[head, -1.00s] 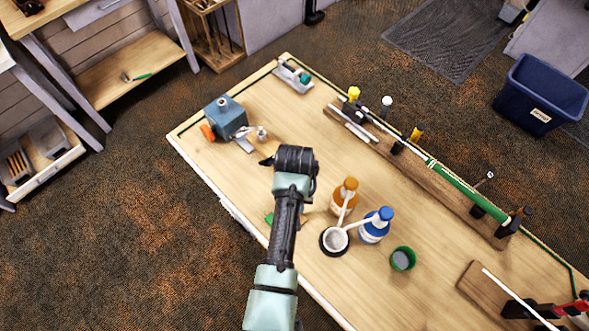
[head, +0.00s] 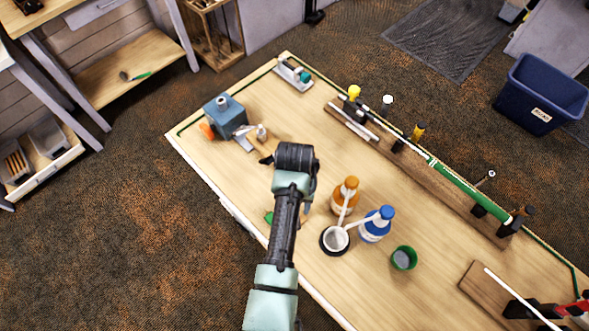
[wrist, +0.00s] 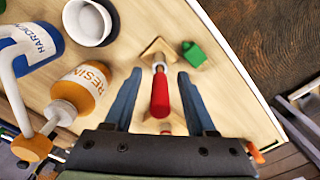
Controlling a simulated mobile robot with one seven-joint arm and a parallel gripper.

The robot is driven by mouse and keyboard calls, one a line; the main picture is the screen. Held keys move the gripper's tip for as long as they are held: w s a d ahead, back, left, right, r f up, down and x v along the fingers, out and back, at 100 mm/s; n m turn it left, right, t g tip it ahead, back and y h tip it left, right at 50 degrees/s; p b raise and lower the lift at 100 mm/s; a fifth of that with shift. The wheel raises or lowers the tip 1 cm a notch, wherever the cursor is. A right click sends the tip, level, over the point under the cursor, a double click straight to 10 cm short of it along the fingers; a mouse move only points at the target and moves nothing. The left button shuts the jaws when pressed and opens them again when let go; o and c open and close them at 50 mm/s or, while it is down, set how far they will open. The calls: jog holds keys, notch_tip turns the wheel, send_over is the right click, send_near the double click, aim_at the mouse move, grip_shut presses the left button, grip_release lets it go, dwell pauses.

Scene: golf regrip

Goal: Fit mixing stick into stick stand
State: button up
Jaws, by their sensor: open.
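My gripper (wrist: 160,108) is open in the wrist view, its two blue fingers on either side of a red-handled stick (wrist: 160,95). I take this to be the mixing stick; gaps show between it and both fingers. Its light end meets a small wooden block (wrist: 150,45), which may be the stick stand. I cannot tell whether the stick is seated in it or only in front of it. Another pale wooden piece (wrist: 176,124) shows near the gripper's base. In the head view my gripper (head: 268,160) is over the bench, and my arm hides the stick.
A resin bottle (head: 344,195), a hardener bottle (head: 375,228) and a white cup (head: 335,239) stand to the right of my arm. A green block (wrist: 195,56) sits beside the wooden block.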

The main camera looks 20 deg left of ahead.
notch_tip(320, 180, up, 12)
jog(key=shift+r, duration=0.1)
jog(key=shift+w, duration=0.1)
dwell(1.0)
